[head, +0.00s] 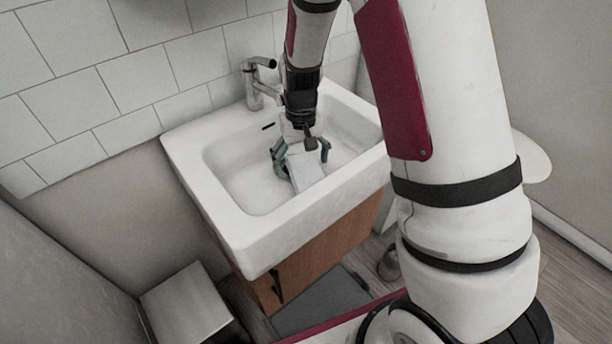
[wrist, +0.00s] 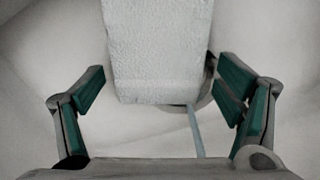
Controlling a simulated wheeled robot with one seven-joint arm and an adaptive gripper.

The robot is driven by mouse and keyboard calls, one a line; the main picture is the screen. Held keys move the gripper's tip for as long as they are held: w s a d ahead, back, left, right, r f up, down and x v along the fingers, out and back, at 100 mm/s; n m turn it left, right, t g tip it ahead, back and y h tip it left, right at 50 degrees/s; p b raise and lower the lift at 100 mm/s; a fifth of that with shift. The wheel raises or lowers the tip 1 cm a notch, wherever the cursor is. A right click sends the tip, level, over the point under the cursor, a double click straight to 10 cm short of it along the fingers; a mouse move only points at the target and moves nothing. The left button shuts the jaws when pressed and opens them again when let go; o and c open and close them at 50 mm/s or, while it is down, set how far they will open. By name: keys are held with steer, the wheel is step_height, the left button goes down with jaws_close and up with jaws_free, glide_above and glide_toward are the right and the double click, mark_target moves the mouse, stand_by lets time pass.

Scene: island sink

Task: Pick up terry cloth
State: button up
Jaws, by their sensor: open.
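The terry cloth (head: 305,171) is a white, rough-textured block-like piece in the sink basin. In the wrist view the cloth (wrist: 157,45) fills the upper middle, its near end reaching between my fingers. My gripper (head: 300,153) is inside the basin, over the cloth's far end. In the wrist view my gripper (wrist: 165,100) is open, with one green-padded finger on each side of the cloth. A gap shows on the left side; the right finger is closer to the cloth. I cannot tell whether the cloth touches the basin floor under it.
The white sink (head: 205,178) has raised walls around my gripper. A metal faucet (head: 257,82) stands at the back rim, left of my arm. A tiled wall (head: 130,90) is behind. A bin (head: 187,305) and a dark grey mat-like item (head: 322,302) are on the floor.

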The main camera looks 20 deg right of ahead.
steer(key=c, duration=1.3)
steer(key=shift+r, duration=0.1)
steer(key=shift+c, duration=0.2)
step_height(320, 180, up, 28)
steer(key=p, duration=0.4)
